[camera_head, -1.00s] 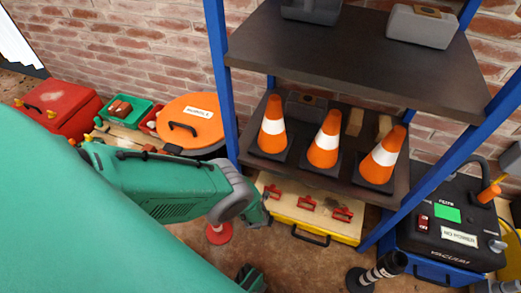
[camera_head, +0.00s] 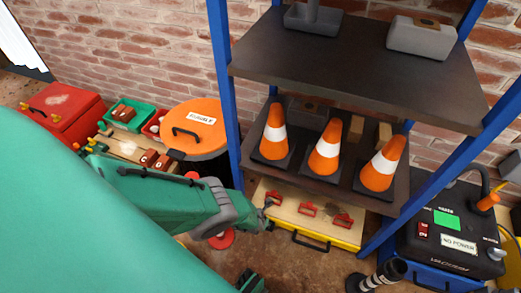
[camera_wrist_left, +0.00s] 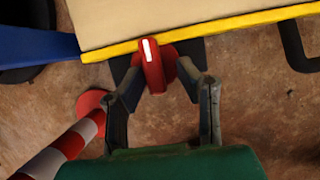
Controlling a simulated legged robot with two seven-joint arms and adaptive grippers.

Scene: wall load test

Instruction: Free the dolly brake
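The yellow-edged dolly (camera_head: 318,228) stands on the floor under the shelf rack, with a pale wooden top. In the left wrist view its yellow edge (camera_wrist_left: 205,29) runs across the top. A red knob with a white stripe (camera_wrist_left: 152,66), apparently the brake, sits just below that edge. My left gripper (camera_wrist_left: 158,80) is open, its fingertips at either side of the knob. I cannot tell whether they touch it. In the head view my left gripper (camera_head: 264,214) is at the dolly's left front corner, and the knob cannot be made out there.
A red-and-white post (camera_wrist_left: 68,143) stands left of the gripper. The rack's blue leg (camera_head: 224,100) rises beside my arm. Orange cones (camera_head: 325,152) stand on the lower shelf. A black vacuum unit (camera_head: 450,235) is at right.

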